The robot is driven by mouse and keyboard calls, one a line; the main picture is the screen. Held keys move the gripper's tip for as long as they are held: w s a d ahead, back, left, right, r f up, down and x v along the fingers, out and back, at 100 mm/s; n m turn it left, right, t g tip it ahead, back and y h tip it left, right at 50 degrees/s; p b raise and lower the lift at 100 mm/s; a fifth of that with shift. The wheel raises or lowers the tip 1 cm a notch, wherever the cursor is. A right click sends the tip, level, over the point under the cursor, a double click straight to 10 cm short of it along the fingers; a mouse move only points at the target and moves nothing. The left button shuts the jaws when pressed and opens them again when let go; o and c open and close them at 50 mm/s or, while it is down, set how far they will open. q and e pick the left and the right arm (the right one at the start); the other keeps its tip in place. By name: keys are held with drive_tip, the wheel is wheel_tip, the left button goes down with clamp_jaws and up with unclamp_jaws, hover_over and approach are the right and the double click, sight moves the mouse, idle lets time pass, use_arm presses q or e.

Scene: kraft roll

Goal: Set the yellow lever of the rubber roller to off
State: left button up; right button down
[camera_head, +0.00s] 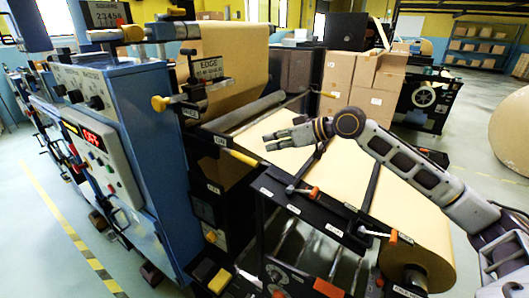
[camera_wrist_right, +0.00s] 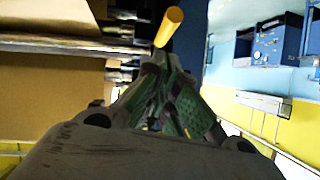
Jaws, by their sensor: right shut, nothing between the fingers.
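A yellow lever (camera_head: 243,157) lies at the near left end of the dark roller (camera_head: 252,112), beside the paper web; I take it for the rubber roller's lever. Other yellow handles are near, and I cannot read which label names the rubber roller. My right gripper (camera_head: 268,143) is shut and empty, a little right of and above that lever in the head view. In the right wrist view a yellow cylindrical handle (camera_wrist_right: 169,26) stands just beyond the tips of my right gripper (camera_wrist_right: 160,62); I cannot tell whether they touch. My left gripper is out of view.
A blue control cabinet (camera_head: 130,135) with a red display stands left. Another yellow-tipped lever (camera_head: 161,103) sticks out near the EDGE sign (camera_head: 210,67). Orange-tipped levers (camera_head: 313,191) line the front rail. Brown paper (camera_head: 330,172) runs under my right arm. Cardboard boxes (camera_head: 365,85) stand behind.

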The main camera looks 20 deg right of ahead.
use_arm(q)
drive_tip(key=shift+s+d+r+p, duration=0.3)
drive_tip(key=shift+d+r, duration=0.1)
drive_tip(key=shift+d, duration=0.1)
use_arm(e)
drive_tip(key=f, duration=0.1)
drive_tip(key=a+f, duration=0.1)
drive_tip(key=f, duration=0.1)
drive_tip(key=w+a+f, duration=0.1)
drive_tip(key=shift+a+f, duration=0.1)
drive_tip(key=shift+f, duration=0.05)
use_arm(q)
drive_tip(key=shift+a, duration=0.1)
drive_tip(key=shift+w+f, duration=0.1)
use_arm(e)
drive_tip(key=shift+a+f, duration=0.1)
